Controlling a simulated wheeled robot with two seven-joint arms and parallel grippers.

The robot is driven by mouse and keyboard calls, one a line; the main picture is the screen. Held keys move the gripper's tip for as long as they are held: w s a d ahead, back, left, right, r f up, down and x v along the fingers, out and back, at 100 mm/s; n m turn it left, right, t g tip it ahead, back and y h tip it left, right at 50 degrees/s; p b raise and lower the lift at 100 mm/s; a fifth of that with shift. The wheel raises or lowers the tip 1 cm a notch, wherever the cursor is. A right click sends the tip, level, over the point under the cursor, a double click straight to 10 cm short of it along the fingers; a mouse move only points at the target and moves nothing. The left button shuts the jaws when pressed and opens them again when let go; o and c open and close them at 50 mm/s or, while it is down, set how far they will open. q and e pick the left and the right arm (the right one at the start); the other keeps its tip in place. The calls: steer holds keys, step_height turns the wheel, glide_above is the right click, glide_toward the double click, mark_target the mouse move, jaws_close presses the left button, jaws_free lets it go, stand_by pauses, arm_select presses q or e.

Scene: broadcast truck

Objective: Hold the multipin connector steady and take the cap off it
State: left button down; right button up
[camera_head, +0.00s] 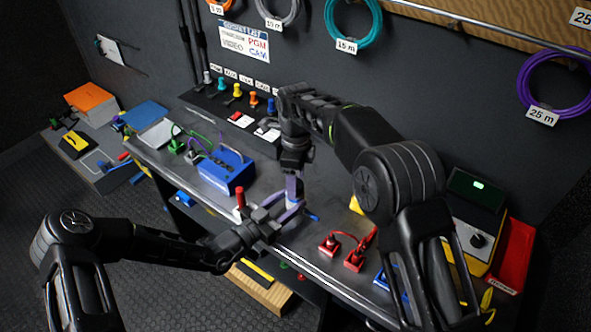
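My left gripper (268,222) reaches in low from the left to the front edge of the bench. My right gripper (294,190) points down just above and behind it, and the two nearly meet. A purple-grey piece (289,213) shows between them, perhaps the multipin connector. I cannot tell which gripper, if either, is shut on it. A small blue piece (312,216) shows just right of it. A red upright cylinder (240,198) stands at the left gripper's far side. I cannot make out the cap for certain.
The bench (330,270) holds a blue box (227,171) with cables behind the grippers, red connectors (354,257) to the right, and a yellow-edged device (475,215) farther right. A panel of coloured plugs (237,92) lines the wall. Cable coils (352,22) hang above.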

steer(key=shift+f, duration=0.25)
jaws_close()
stand_by(0.6)
